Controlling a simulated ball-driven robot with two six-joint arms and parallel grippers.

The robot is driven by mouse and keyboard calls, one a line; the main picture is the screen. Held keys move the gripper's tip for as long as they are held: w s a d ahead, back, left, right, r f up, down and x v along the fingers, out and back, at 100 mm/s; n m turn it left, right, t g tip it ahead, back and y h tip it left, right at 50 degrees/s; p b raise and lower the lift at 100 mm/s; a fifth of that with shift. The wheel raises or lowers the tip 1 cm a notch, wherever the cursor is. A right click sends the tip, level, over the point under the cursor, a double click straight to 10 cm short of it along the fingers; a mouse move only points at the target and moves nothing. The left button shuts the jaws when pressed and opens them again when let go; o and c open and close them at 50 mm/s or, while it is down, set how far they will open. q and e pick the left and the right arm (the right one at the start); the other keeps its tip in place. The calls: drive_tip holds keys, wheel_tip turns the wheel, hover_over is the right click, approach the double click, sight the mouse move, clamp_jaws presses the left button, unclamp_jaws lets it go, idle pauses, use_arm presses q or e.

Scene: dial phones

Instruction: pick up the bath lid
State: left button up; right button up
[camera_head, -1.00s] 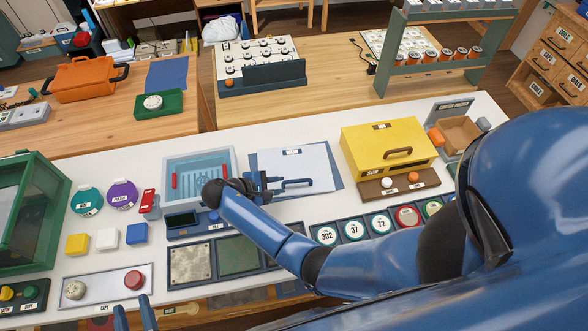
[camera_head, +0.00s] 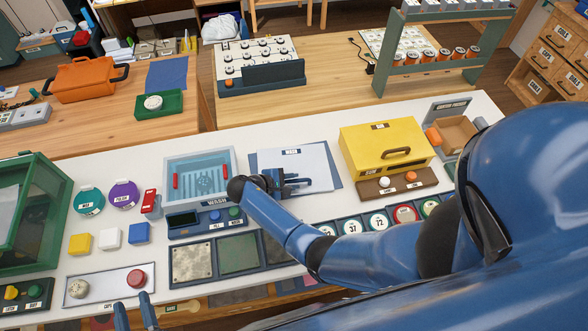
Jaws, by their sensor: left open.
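A pale flat panel (camera_head: 306,158) with a small label, which looks like the bath lid, lies on a blue-grey mat in the middle of the white table. It is right of the light blue bath (camera_head: 168,166), whose front reads WASH. My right gripper (camera_head: 302,182) is over the panel's lower left part, fingers pointing right. Its jaw gap and any contact with the panel are unclear. My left gripper (camera_head: 134,313) shows at the bottom left with its two blue fingers apart and nothing between them, in front of the grey tray (camera_head: 107,284).
A yellow box (camera_head: 367,142) stands right of the panel. Dark framed tiles (camera_head: 238,255) and a row of numbered discs (camera_head: 352,228) lie in front. Yellow, white and blue blocks (camera_head: 110,236) stand left of the bath. A green-framed case (camera_head: 62,205) is at far left.

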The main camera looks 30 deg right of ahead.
clamp_jaws()
idle(1.4)
